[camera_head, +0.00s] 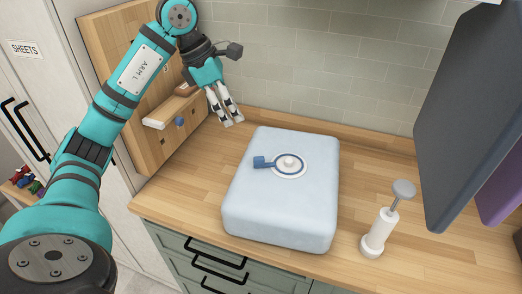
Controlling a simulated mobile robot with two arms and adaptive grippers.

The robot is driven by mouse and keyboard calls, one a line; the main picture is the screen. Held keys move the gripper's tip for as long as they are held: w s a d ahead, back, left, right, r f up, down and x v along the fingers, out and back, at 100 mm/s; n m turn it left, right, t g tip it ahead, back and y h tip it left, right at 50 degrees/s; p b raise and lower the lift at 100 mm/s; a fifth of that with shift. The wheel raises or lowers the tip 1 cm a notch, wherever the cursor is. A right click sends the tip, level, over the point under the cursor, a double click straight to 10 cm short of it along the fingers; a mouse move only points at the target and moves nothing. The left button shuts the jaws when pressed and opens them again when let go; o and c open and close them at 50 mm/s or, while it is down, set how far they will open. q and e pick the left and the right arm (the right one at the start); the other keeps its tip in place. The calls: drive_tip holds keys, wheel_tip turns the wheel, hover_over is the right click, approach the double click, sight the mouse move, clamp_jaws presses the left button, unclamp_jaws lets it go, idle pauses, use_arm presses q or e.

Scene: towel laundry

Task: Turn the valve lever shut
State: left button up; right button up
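The blue valve lever (264,162) lies on top of a pale blue-white rounded box (280,210) on the wooden counter. Its handle points left from a round white hub (290,163) with a blue ring. My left gripper (234,121) is above the counter, behind and left of the box, with its fingers pointing down. A narrow gap shows between its fingers, and nothing is seen between them. It is apart from the lever. My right gripper is not in view.
A wooden board (105,50) with a shelf and blue knob stands left, behind my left arm. A white stand with a grey disc top (375,245) is right of the box. Dark grey (470,110) and purple panels hang at the right. The counter (385,160) is clear behind the stand.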

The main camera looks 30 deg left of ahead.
use_arm(q)
drive_tip(key=p, duration=0.1)
approach(259, 157)
drive_tip(key=p+x, duration=0.2)
drive_tip(key=x, duration=0.6)
drive_tip(key=shift+d, duration=0.1)
drive_tip(key=shift+w+d+f, duration=0.1)
drive_tip(key=shift+f, duration=0.35)
drive_tip(key=c, duration=0.7)
clamp_jaws()
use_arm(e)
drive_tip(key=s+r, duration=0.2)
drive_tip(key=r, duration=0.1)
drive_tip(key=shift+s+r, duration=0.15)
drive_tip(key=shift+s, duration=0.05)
